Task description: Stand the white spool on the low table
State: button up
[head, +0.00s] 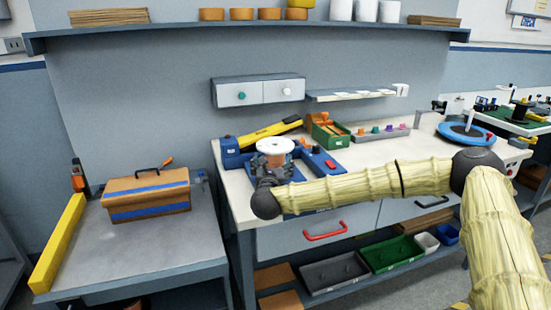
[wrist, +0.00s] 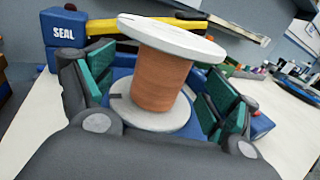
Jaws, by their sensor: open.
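The white spool (head: 275,145) has white flanges and a copper-brown winding. In the wrist view the spool (wrist: 162,78) stands between the two green-padded fingers of my gripper (wrist: 160,105), its axis slightly tilted in the picture. The fingers are spread on either side, and gaps seem to show between pads and winding. In the head view my gripper (head: 273,172) is at the blue device on the workbench, and the arm partly hides the spool's lower part. The low table (head: 100,250) is at the left, with a grey top lower than the workbench.
On the low table are a brown box (head: 147,195) with a blue stripe and a yellow bar (head: 60,243) along the left edge. Its front middle is clear. The blue device marked SEAL (wrist: 64,32) stands behind the spool. A green bin (head: 328,131) is further right.

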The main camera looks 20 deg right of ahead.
jog(key=shift+w+d+r, duration=0.1)
jog(key=shift+w+d, duration=0.15)
jog(key=shift+w, duration=0.1)
jog(key=shift+p+x, duration=0.55)
jog(key=shift+x, duration=1.85)
jog(key=shift+d, duration=0.15)
jog(key=c, duration=1.6)
jog(key=shift+c, duration=1.1)
